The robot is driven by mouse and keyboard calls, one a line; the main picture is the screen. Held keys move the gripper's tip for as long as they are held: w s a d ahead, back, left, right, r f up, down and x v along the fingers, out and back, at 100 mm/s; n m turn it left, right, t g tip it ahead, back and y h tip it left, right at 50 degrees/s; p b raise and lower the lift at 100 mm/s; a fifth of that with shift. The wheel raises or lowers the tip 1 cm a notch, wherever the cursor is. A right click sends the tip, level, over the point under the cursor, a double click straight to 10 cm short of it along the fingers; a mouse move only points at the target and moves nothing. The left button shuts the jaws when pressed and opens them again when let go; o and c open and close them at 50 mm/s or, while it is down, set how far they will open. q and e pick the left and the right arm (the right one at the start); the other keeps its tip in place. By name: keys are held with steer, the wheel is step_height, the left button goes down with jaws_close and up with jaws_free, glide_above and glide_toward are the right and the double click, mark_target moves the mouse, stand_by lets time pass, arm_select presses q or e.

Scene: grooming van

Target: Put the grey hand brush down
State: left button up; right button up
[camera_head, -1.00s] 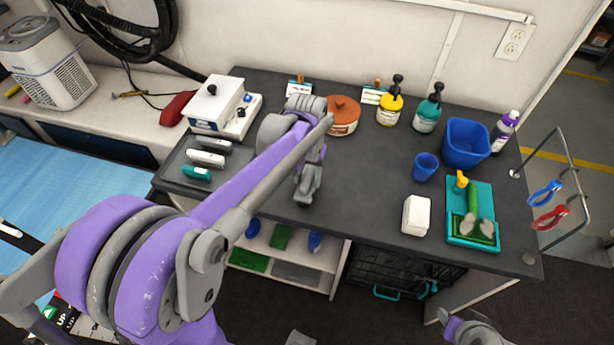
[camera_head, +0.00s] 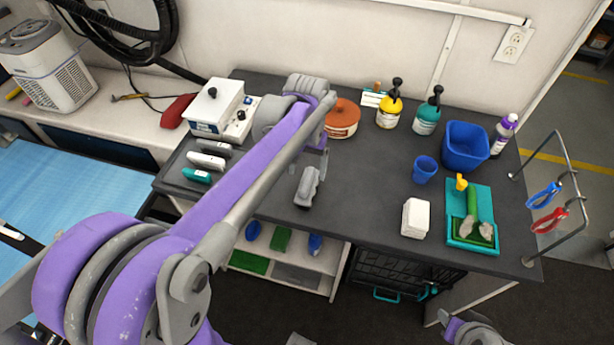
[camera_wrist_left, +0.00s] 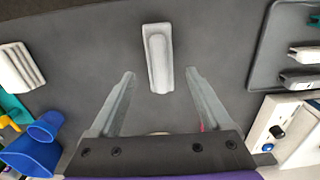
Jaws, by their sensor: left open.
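The grey hand brush (camera_head: 308,187) lies on the dark worktop near its front edge. In the left wrist view the brush (camera_wrist_left: 158,60) lies flat, mostly beyond my fingertips, with clear space to either side. My left gripper (camera_wrist_left: 161,76) is open and empty, its two fingers apart behind and beside the brush's near end. In the head view my left arm hides most of that gripper, which is just behind the brush. Part of my right arm's end (camera_head: 474,332) shows at the bottom right; its jaws cannot be made out.
A tray (camera_head: 176,168) with several clippers and a white box (camera_head: 213,108) stand left. A terracotta pot (camera_head: 343,118), pump bottles (camera_head: 389,110), a blue bin (camera_head: 466,146), blue cup (camera_head: 424,169), white block (camera_head: 415,218) and teal tray (camera_head: 483,243) stand right. The worktop's middle is clear.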

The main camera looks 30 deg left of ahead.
mark_target(307, 179)
arm_select(q)
step_height(307, 179, up, 6)
steer(key=s+d+f+m+t, duration=0.1)
steer(key=s+d+f+t, duration=0.1)
steer(key=s+f, duration=0.3)
steer(key=s+d+f+m+t, duration=0.1)
steer(key=s+d+f+t, duration=0.2)
steer(key=s, duration=0.7)
step_height(307, 179, down, 2)
steer(key=shift+s+d+f+m, duration=0.2)
steer(key=shift+d+f+m, duration=0.1)
steer(key=shift+d, duration=0.6)
